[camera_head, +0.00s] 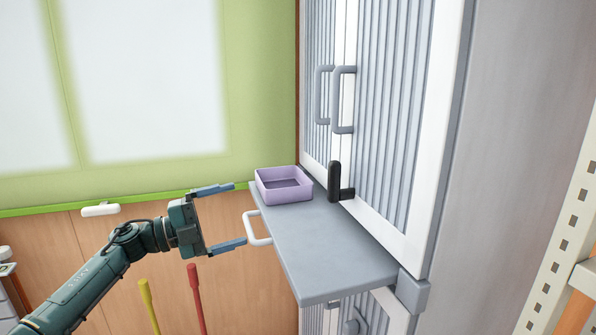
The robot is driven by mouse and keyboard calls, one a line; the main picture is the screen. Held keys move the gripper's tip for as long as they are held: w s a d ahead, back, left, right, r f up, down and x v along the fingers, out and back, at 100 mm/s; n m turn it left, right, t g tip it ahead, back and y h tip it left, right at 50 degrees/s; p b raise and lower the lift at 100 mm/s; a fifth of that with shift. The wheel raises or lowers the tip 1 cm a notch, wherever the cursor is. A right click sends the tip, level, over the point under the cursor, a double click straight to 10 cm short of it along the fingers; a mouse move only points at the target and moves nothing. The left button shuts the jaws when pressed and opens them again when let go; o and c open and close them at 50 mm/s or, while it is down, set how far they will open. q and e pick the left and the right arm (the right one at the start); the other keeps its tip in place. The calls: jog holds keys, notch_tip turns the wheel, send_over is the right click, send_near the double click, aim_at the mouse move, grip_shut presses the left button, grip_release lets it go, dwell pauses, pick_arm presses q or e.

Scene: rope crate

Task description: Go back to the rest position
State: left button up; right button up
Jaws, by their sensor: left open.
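My left gripper (224,217) is in the left half of the head view. Its two fingers are spread wide, pointing right, with nothing between them. It is left of a grey pull-out shelf (325,250) and its white handle, apart from both as far as this view shows. My left arm comes in from the lower left. My right gripper does not show.
A purple crate (284,194) and a black upright object (334,182) stand on the shelf. Behind it is a cabinet (380,110) with grey ribbed doors and two handles. Yellow (149,305) and red (196,298) poles stand below my gripper. A perforated rack post (565,235) is at right.

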pick_arm(q)
jog(key=s+d+f+n+t+y, duration=0.25)
jog(key=s+f+n+t, duration=0.25)
jog(key=f+n, duration=0.3)
jog(key=s+d+f+n+t+y, duration=0.2)
jog(key=s+f+n+t+y, duration=0.25)
jog(key=f+n, duration=0.35)
jog(key=s+a+f+n+g+y+p, duration=0.1)
jog(key=s+a+f+n+g+y, duration=0.1)
jog(key=s+f, duration=0.6)
jog(key=s+a+f+n+g+y, duration=0.2)
jog(key=s+f+n, duration=0.6)
jog(key=s, duration=0.8)
jog(key=n+g+y, duration=0.1)
jog(key=g+y, duration=0.1)
jog(key=y, duration=0.1)
jog(key=shift+a+y+p, duration=0.15)
jog(key=shift+y+p, duration=0.2)
jog(key=shift+y, duration=0.05)
jog(key=shift+f, duration=0.1)
